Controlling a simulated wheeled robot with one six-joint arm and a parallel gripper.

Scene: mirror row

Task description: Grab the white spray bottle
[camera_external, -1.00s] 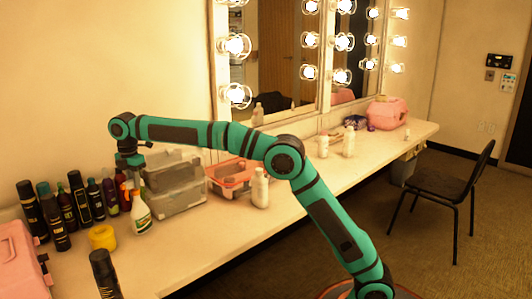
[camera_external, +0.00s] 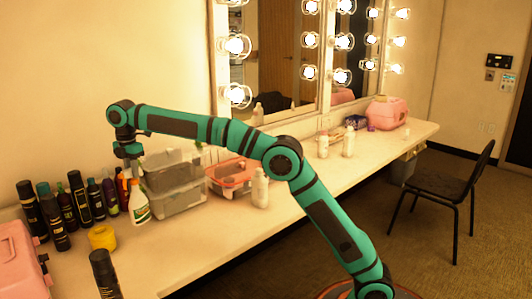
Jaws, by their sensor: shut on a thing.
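The white spray bottle (camera_external: 138,208) has a green and orange label and is upright at the left part of the counter, in front of the grey boxes. My gripper (camera_external: 133,168) points down from the end of my arm and is shut on the spray bottle at its top. The fingers and the nozzle are small here, so the exact grip is hard to see. I cannot tell for sure whether the bottle's base is clear of the counter.
Several dark bottles (camera_external: 55,220) stand close on the left, with a yellow jar (camera_external: 102,237) in front. Stacked grey boxes (camera_external: 175,195) are just right of the bottle. A pink case (camera_external: 20,262) sits at the left edge.

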